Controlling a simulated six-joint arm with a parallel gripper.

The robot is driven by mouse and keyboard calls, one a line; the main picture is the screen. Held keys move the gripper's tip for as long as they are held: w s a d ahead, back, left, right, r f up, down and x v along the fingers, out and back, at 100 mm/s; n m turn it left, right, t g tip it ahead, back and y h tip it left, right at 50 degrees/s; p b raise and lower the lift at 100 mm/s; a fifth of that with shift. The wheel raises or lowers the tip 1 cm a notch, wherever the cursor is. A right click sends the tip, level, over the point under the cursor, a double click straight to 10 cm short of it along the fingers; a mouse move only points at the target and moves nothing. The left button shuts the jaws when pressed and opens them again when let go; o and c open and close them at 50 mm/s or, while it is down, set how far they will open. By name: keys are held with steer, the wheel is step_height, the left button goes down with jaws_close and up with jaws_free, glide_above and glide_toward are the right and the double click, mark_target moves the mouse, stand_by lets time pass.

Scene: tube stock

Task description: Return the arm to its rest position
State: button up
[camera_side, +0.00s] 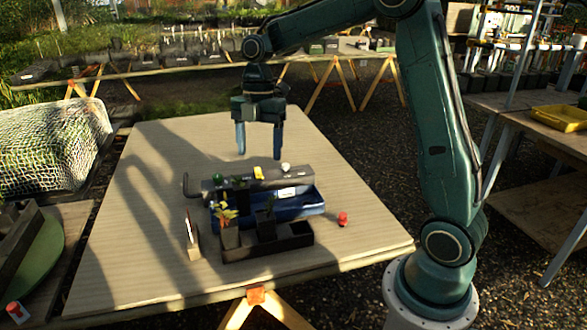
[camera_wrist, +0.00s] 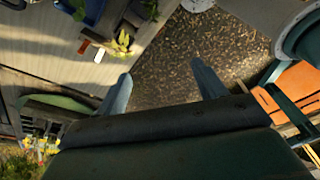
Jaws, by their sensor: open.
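My gripper (camera_side: 259,140) hangs pointing down above the far part of the wooden table (camera_side: 150,240) in the side view. Its two fingers are apart with nothing between them. In the wrist view my gripper (camera_wrist: 160,90) is also open and empty, with gravel ground showing past the fingertips. The gripper is behind and above the dark tube-like piece and the blue tray (camera_side: 285,208), clear of both as far as I can tell.
A black tray (camera_side: 290,242) holds small potted plants (camera_side: 230,235) in front of the blue tray. A small red object (camera_side: 343,219) stands to the right, and an upright label in a wooden block (camera_side: 193,250) to the left. The table's left side is bare.

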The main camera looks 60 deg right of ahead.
steer(key=s+a+r+m+t, duration=0.2)
steer(key=s+m, duration=0.4)
steer(key=s, duration=0.1)
steer(key=s+a+r+m+t+h, duration=0.1)
steer(key=s+a+m+t, duration=0.1)
steer(key=s+m, duration=0.5)
steer(key=s+a+r+m+t+h, duration=0.1)
steer(key=s+a+r+m+t, duration=0.1)
steer(key=s+m, duration=0.4)
steer(key=s, duration=0.3)
steer(key=shift+r, duration=0.35)
